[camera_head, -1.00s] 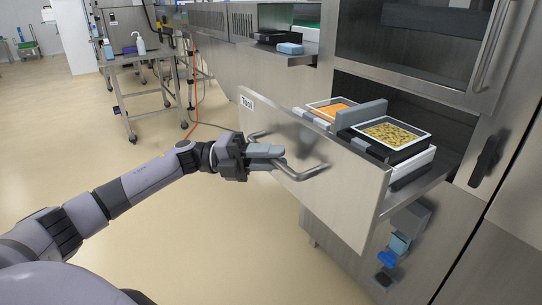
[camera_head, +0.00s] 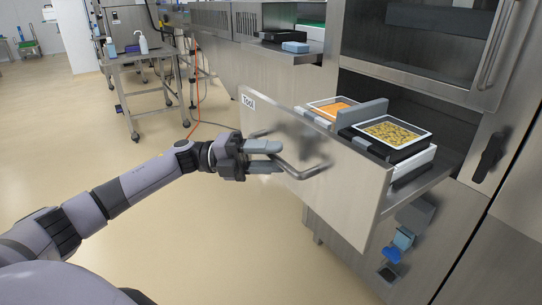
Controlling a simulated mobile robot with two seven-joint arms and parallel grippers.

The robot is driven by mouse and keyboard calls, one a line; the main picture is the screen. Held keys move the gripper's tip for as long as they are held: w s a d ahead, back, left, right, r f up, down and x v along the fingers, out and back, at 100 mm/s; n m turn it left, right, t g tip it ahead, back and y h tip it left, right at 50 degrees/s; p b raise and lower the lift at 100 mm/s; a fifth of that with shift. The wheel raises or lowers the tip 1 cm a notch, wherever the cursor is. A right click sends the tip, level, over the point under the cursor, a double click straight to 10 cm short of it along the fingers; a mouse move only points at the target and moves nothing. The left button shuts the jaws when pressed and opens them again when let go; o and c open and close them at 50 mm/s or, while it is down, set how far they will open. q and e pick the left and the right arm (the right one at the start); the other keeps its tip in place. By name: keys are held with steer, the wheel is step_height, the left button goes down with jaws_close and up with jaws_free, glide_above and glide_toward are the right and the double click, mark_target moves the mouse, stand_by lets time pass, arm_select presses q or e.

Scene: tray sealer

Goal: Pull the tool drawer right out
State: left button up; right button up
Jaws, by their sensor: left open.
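The tool drawer has a steel front (camera_head: 340,190) with a "Tool" label at its upper left corner. It stands out from the machine, with its inside showing behind the front. A bar handle (camera_head: 308,172) runs across the front. My left gripper (camera_head: 279,157) is open at the left part of the handle, one finger above the other. I cannot tell whether the fingers touch the bar. Inside the drawer are a tray with orange food (camera_head: 334,108) and a tray with yellowish pieces (camera_head: 393,133), split by a grey divider (camera_head: 362,113). My right gripper is out of view.
A glass-fronted chamber (camera_head: 420,45) stands above the drawer. Blue and grey parts (camera_head: 391,255) show below it. A steel trolley (camera_head: 145,58) with bottles stands at the back left, near an orange hose (camera_head: 196,95). The floor (camera_head: 230,240) before the drawer is clear.

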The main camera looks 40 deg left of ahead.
arm_select(q)
steer(key=r+v, duration=0.1)
steer(key=v, duration=0.6)
steer(key=shift+f, duration=0.45)
steer(key=shift+a, duration=0.1)
